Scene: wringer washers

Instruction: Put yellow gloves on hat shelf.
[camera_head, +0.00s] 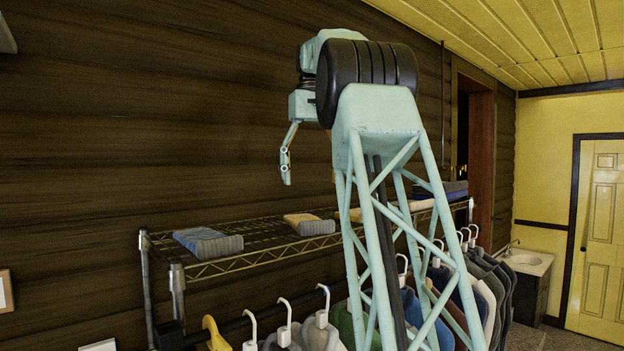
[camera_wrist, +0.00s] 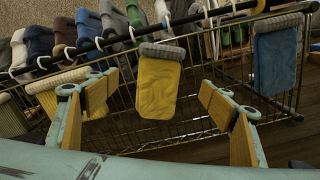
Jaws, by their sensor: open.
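A pair of yellow gloves with a grey cuff (camera_wrist: 158,88) lies flat on the wire shelf (camera_wrist: 150,135) in the wrist view. They also show on the shelf in the head view (camera_head: 299,219). My gripper (camera_wrist: 160,84) is open, with one finger to the left and one to the right of the yellow gloves. In the head view my gripper (camera_head: 286,166) hangs above the shelf, apart from it. Nothing is between the fingers that I can see it touching. A second yellowish item with a pale cuff (camera_wrist: 58,78) lies to the left, partly behind the left finger.
Blue-grey gloves (camera_wrist: 275,62) lie at the right in the wrist view and at the shelf's left end in the head view (camera_head: 207,242). Several garments hang on a rail (camera_head: 250,322) below the shelf. A dark wooden wall (camera_head: 160,110) stands behind it. A sink (camera_head: 527,261) is far right.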

